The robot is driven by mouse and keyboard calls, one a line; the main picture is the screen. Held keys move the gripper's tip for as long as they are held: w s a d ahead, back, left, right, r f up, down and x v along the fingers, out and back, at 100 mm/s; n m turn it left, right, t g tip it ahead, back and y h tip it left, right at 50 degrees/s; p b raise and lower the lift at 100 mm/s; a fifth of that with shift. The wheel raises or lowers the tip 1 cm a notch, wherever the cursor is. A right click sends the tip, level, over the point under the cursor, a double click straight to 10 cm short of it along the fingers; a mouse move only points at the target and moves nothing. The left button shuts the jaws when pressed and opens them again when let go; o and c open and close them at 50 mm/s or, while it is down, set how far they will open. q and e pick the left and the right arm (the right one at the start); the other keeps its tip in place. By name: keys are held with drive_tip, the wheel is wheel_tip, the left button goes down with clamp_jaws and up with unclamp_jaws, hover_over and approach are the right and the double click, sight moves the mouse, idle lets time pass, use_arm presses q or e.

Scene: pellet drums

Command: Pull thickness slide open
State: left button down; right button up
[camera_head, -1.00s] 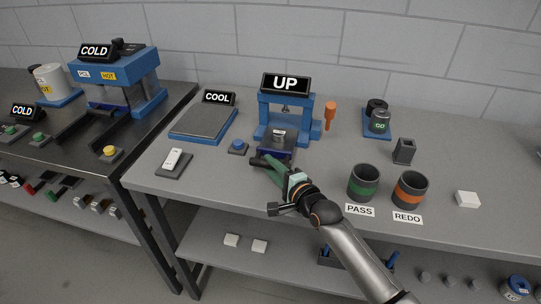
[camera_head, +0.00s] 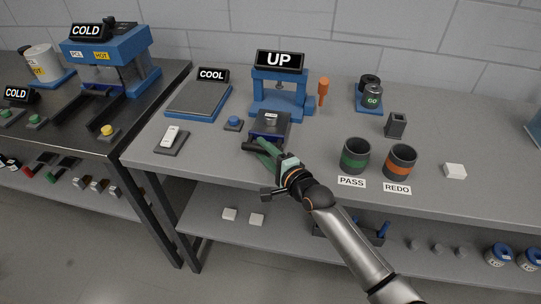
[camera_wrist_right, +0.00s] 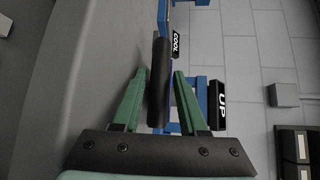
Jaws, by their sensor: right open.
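The press under the UP sign (camera_head: 279,60) is a blue frame (camera_head: 259,92) on the table. Its dark slide (camera_head: 270,127) with a blue front sticks out toward me and carries a small grey labelled piece (camera_head: 270,117). A black bar handle (camera_head: 250,147) is at the slide's front. My right gripper (camera_head: 261,149) is at this handle. In the right wrist view the black handle (camera_wrist_right: 160,85) stands between the green fingers of my open right gripper (camera_wrist_right: 159,75), with narrow gaps visible beside it. My left gripper is not in view.
A blue button (camera_head: 233,123), the COOL plate (camera_head: 198,101) and a white switch (camera_head: 171,136) are to the left. An orange-handled tool (camera_head: 323,91), PASS cup (camera_head: 355,156) and REDO cup (camera_head: 400,162) are to the right. The table's front edge runs below my gripper.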

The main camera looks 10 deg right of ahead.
drive_tip(key=v, duration=1.2)
drive_tip(key=shift+s+p, duration=0.2)
drive_tip(key=shift+p, duration=0.1)
drive_tip(key=shift+d+f, duration=0.1)
drive_tip(key=shift+d, duration=0.05)
